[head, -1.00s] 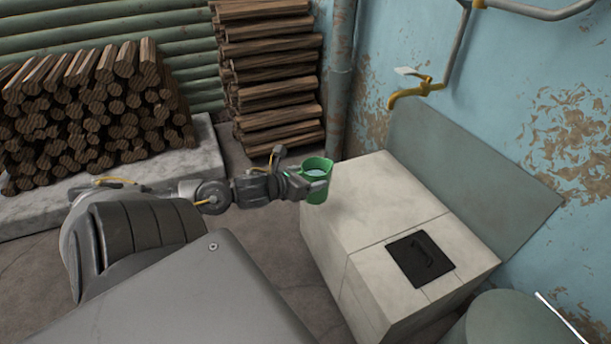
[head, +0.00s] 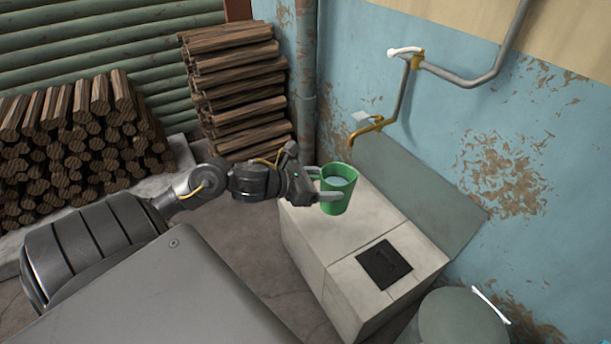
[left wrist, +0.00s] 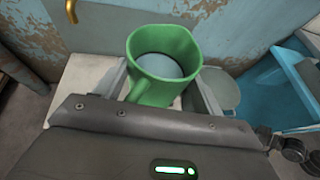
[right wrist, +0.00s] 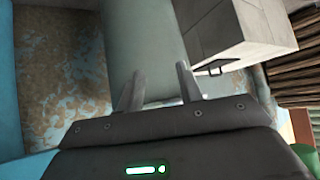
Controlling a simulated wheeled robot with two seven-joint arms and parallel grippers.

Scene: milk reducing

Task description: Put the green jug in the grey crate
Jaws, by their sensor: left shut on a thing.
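The green jug (head: 338,193) is upright and holds a pale liquid. My left gripper (head: 327,186) is shut on it, one finger on each side, with the jug in front of or above the pale block stove; the gap is hard to judge. In the left wrist view the jug (left wrist: 163,62) sits between the fingers, its handle towards the gripper. My right gripper (right wrist: 158,88) is open and empty, with a grey-green cylinder beyond its fingers. I cannot make out a grey crate in any view.
The pale block stove (head: 345,225) has a black hatch (head: 384,265) on top. A yellow tap (head: 368,128) is on the blue wall behind. A grey-green barrel (head: 455,322) stands at the lower right. Stacked logs (head: 75,145) fill the left. A blue surface (left wrist: 265,85) shows in the left wrist view.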

